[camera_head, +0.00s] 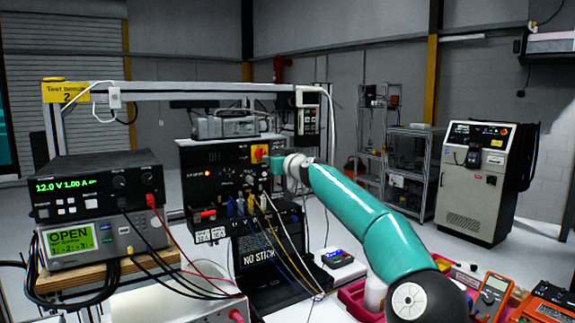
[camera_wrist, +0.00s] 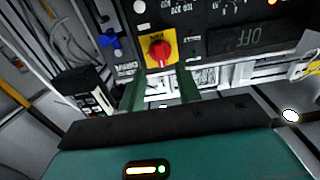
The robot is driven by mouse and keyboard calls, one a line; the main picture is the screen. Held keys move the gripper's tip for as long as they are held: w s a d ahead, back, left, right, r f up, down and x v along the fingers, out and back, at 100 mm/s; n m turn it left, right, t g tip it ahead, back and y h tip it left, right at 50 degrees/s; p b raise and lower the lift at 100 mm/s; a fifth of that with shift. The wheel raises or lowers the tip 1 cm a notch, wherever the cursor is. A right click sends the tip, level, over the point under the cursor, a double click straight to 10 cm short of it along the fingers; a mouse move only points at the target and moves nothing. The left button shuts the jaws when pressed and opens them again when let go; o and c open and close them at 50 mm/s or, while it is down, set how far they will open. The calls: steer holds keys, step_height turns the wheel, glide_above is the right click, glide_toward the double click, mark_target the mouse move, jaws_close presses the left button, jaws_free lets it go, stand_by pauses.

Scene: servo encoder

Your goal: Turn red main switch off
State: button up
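The red main switch (camera_wrist: 157,52) is a red rotary knob on a yellow square plate (camera_wrist: 146,40) on a black panel. In the wrist view, which shows the panel upside down, it sits at the upper middle. In the head view the switch (camera_head: 257,154) shows at the panel's right side, just left of my gripper (camera_head: 276,164). In the wrist view, my gripper's (camera_wrist: 160,80) two teal fingers are apart, one on each side below the knob. Nothing is between them. The knob appears clear of the fingers; the exact gap is unclear.
A dark display (camera_wrist: 248,38) reading OFF is beside the switch. Coloured cables (camera_head: 262,205) plug in below the panel. A power supply stack (camera_head: 95,190) stands left. A multimeter (camera_head: 491,297) and red trays are at the front right.

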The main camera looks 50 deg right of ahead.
steer(key=v, duration=0.8)
stand_by(0.7)
